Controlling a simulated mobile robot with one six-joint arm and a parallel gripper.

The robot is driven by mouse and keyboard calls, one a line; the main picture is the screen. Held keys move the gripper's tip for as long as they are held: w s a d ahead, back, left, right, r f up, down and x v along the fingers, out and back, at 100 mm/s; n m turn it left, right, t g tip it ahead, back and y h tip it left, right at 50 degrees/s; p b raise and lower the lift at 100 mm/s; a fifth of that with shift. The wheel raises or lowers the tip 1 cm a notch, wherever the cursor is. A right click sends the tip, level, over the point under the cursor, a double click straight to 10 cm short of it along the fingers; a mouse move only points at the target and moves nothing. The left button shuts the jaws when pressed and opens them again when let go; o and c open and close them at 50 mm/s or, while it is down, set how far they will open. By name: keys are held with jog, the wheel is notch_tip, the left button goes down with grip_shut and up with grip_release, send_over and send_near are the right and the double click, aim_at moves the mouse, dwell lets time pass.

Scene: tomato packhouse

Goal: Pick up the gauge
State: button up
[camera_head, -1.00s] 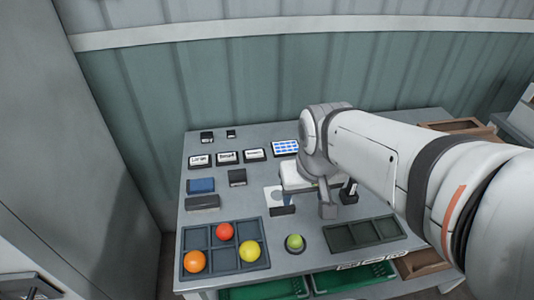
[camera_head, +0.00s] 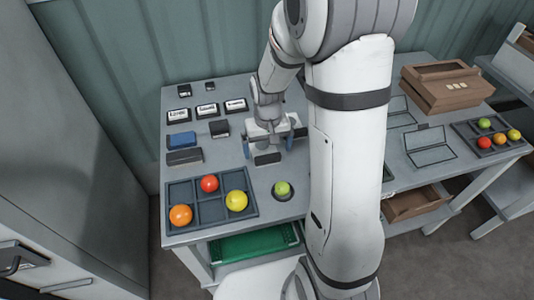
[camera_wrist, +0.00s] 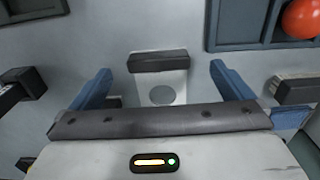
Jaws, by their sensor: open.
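A pale plate (camera_wrist: 165,78) with a grey round spot and a dark bar (camera_wrist: 158,61) across one end lies on the table, seen in the wrist view; it looks like the gauge, though I cannot be sure. In the head view the dark bar (camera_head: 267,159) shows just in front of my gripper, and the plate is mostly hidden. My gripper (camera_wrist: 162,78) is open, with blue fingers spread to either side of the plate and apart from it. It also shows over the table in the head view (camera_head: 268,143).
A tray (camera_head: 222,207) with red, orange and yellow tomatoes lies in front-left; a green tomato (camera_head: 282,189) sits on a round stand. A blue block (camera_head: 181,140) and a dark block (camera_head: 184,156) lie to the left. Labelled displays (camera_head: 206,110) stand behind. A wooden box (camera_head: 445,88) is at right.

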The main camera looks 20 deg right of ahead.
aim_at(268, 158)
notch_tip(268, 158, down, 5)
jog(key=shift+d+f, duration=0.1)
dwell(0.3)
jog(key=c, duration=1.1)
